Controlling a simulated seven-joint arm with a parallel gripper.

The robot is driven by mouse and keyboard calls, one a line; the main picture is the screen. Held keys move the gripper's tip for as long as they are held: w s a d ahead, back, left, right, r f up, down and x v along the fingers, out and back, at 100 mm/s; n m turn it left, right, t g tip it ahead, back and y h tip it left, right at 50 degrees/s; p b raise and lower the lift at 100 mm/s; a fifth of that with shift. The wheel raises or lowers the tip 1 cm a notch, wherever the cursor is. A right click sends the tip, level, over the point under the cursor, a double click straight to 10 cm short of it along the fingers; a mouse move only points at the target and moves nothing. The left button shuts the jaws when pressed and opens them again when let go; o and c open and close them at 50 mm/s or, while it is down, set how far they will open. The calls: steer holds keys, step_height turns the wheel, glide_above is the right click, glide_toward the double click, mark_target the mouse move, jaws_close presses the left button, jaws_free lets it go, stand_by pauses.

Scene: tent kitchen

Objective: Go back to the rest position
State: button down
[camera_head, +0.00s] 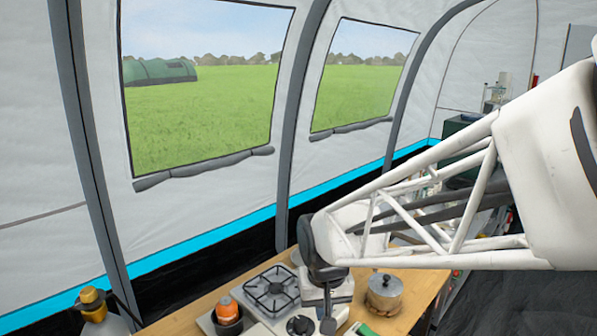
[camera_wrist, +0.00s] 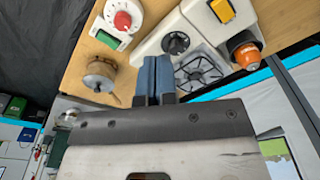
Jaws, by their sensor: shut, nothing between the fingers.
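My gripper (camera_wrist: 156,62) shows in the wrist view with its two blue-grey fingers pressed together and nothing between them. In the head view my gripper (camera_head: 328,322) hangs over the wooden table (camera_head: 418,277), between the stove (camera_head: 262,303) and a lidded metal pot (camera_head: 384,293). It partly hides what is behind it there. In the wrist view the fingers appear between the pot (camera_wrist: 100,76) on the left and the stove's burner grate (camera_wrist: 197,68) on the right. I cannot tell the exact height above the table.
An orange-topped item (camera_head: 228,308) stands left of the burner. A white device with a red knob (camera_wrist: 122,20) and a yellow switch (camera_wrist: 222,11) show in the wrist view. A gas bottle (camera_head: 95,305) is at far left. The tent wall (camera_head: 210,200) runs behind the table.

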steer(key=s+d+r+m, duration=0.1)
steer(key=s+d+r, duration=0.2)
steer(key=s+d, duration=0.4)
steer(key=s+d+r+t, duration=0.1)
steer(key=s+d+r, duration=0.2)
steer(key=s+d, duration=0.3)
steer(key=shift+s+d+r+m+h, duration=0.3)
steer(key=shift+s+d+m, duration=0.1)
steer(key=shift+s, duration=0.75)
stand_by(0.8)
